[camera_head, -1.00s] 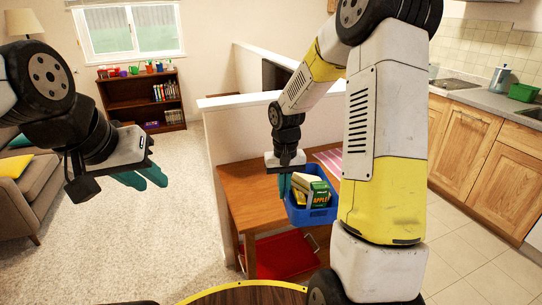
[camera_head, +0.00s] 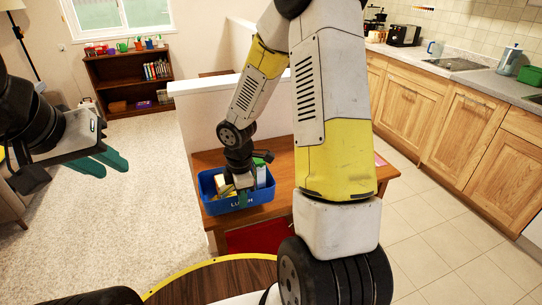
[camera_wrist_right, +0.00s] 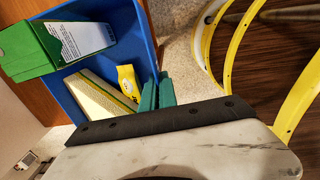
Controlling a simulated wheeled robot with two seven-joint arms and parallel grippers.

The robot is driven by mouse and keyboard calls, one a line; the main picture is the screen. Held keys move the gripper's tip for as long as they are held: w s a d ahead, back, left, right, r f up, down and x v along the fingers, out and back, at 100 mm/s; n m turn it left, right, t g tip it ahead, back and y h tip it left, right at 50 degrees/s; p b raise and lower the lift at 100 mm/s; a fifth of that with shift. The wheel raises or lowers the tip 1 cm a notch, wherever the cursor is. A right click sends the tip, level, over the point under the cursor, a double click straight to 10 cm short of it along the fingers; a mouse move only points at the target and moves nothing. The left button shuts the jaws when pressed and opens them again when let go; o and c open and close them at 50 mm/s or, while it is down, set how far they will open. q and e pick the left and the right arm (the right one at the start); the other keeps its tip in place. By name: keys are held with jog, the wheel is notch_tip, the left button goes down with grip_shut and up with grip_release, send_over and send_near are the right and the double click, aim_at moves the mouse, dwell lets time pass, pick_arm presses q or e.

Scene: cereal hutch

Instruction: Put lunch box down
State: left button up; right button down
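The blue lunch box (camera_head: 238,204), marked "LUNCH", is at the left end of the wooden table (camera_head: 283,203), with its contents inside. I cannot tell whether its base touches the tabletop. My right gripper (camera_head: 244,197) reaches down at the box. In the right wrist view its teal fingers (camera_wrist_right: 157,92) are close together at the box's blue wall (camera_wrist_right: 139,45) and appear shut on it. A green and white carton (camera_wrist_right: 60,45), a pale block (camera_wrist_right: 100,98) and a yellow packet (camera_wrist_right: 128,82) are inside. My left gripper (camera_head: 112,164) is open and empty over the carpet.
A low white wall (camera_head: 205,88) stands behind the table. A red tray (camera_head: 258,237) lies below the tabletop. A bookshelf (camera_head: 130,85) stands at the back left, and wooden kitchen cabinets (camera_head: 455,125) line the right. Carpet and tiled floor are clear.

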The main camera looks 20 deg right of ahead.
jog(key=w+d, duration=0.3)
jog(key=w, duration=0.1)
jog(key=w+d+f, duration=0.1)
jog(key=w+d, duration=0.2)
jog(key=w, duration=0.1)
jog(key=w+d, duration=0.3)
jog(key=w, duration=0.1)
jog(key=shift+w+d+f, duration=0.2)
jog(key=shift+d+f, duration=0.05)
jog(key=shift+d, duration=0.05)
jog(key=shift+f, duration=1.75)
jog(key=shift+f, duration=0.1)
jog(key=c, duration=1.7)
grip_release()
